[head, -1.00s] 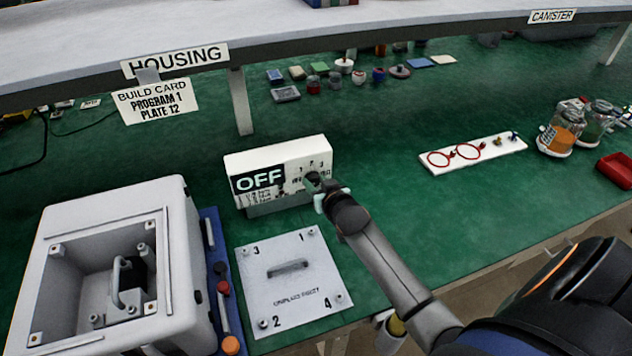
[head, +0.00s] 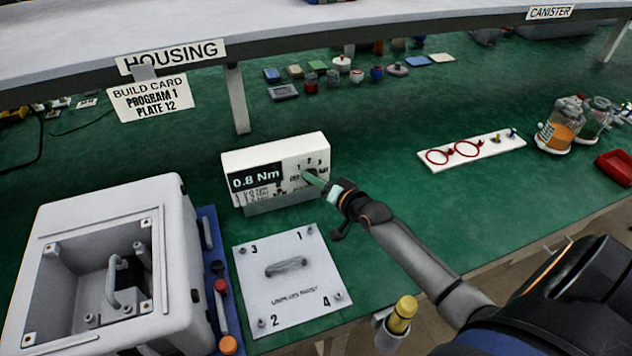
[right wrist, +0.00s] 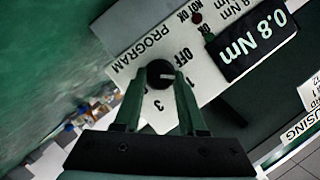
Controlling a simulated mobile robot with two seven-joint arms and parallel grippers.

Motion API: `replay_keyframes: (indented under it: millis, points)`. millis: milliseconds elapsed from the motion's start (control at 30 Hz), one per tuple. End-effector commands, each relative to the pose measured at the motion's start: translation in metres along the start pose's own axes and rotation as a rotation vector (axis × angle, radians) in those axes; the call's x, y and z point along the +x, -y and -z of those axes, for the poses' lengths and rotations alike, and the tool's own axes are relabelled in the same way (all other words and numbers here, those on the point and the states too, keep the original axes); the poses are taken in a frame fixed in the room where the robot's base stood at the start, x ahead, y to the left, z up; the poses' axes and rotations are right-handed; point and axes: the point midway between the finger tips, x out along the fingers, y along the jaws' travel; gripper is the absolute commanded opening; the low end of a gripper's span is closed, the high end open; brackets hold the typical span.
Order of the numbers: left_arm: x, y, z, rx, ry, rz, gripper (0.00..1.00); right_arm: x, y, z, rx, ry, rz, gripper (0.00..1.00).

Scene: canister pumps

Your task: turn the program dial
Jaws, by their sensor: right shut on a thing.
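The program dial (right wrist: 160,74) is a round black knob with a white pointer mark, on the white control box (head: 232,162). In the right wrist view its mark points toward the 1, with OFF, 2 and 3 printed around it. The box's display (head: 256,180) reads 0.8 Nm. My right gripper (head: 315,179) reaches the dial from the right, and in the right wrist view its two green fingers (right wrist: 157,97) are shut on the dial from either side. In the head view the fingers partly hide the dial. My left gripper is out of view.
A build card (head: 150,98) on the shelf reads PROGRAM 1, PLATE 12. A white housing (head: 190,250) stands at the left, and a numbered plate (head: 310,285) lies in front of the box. A board with red rings (head: 495,149) and jars (head: 562,130) are at the right.

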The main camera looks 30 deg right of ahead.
Motion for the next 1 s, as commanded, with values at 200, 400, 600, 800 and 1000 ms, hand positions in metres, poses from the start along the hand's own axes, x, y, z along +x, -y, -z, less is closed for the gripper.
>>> replay_keyframes:
  millis: [200, 400, 600, 800, 1000]
  points:
    - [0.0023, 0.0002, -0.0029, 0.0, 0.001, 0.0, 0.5, 0.0, -0.0009, -0.0004, 0.038, 0.0, 0.016, 0.0]
    - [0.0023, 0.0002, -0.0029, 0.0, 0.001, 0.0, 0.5, -0.0001, -0.0006, -0.0001, 0.045, 0.0, 0.018, 0.0]
    - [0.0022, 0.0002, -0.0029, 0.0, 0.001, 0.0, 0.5, -0.0001, -0.0006, -0.0001, 0.044, 0.0, 0.018, 0.0]
    - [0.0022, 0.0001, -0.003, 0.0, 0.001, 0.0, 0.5, -0.0001, -0.0005, -0.0001, 0.043, 0.0, 0.018, 0.62]
    - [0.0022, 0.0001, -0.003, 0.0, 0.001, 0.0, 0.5, 0.0, -0.0004, -0.0002, 0.043, 0.0, 0.018, 0.7]
